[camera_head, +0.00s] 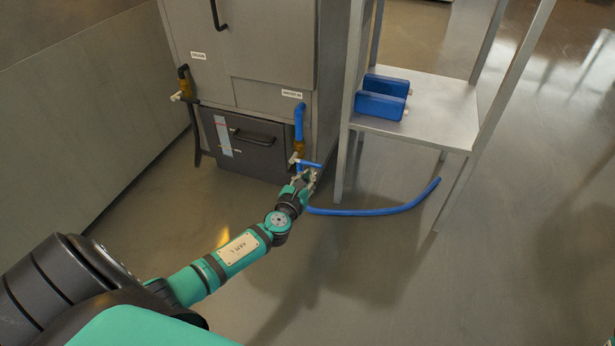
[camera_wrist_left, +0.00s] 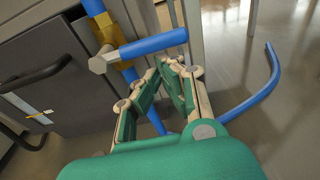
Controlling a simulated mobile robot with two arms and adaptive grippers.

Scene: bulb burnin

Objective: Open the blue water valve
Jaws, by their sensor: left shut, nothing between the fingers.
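The blue water valve shows at the lower right of the grey cabinet in the head view, with a blue lever handle (camera_head: 308,163) on a brass body (camera_head: 299,147). In the left wrist view the blue handle (camera_wrist_left: 153,44) sticks out sideways to the right from a grey hub, across the blue pipe. My left gripper (camera_head: 311,174) is just below the handle in the head view. In the left wrist view its fingertips (camera_wrist_left: 178,65) are together, empty, just under the handle's right end; whether they touch it I cannot tell. My right gripper is not in view.
A blue hose (camera_head: 375,212) curves over the floor to the right. A metal shelf (camera_head: 440,110) holding blue boxes (camera_head: 381,104) stands right of the cabinet (camera_head: 255,50), its leg close to my gripper. Another valve (camera_head: 181,93) is on the cabinet's left. The front floor is clear.

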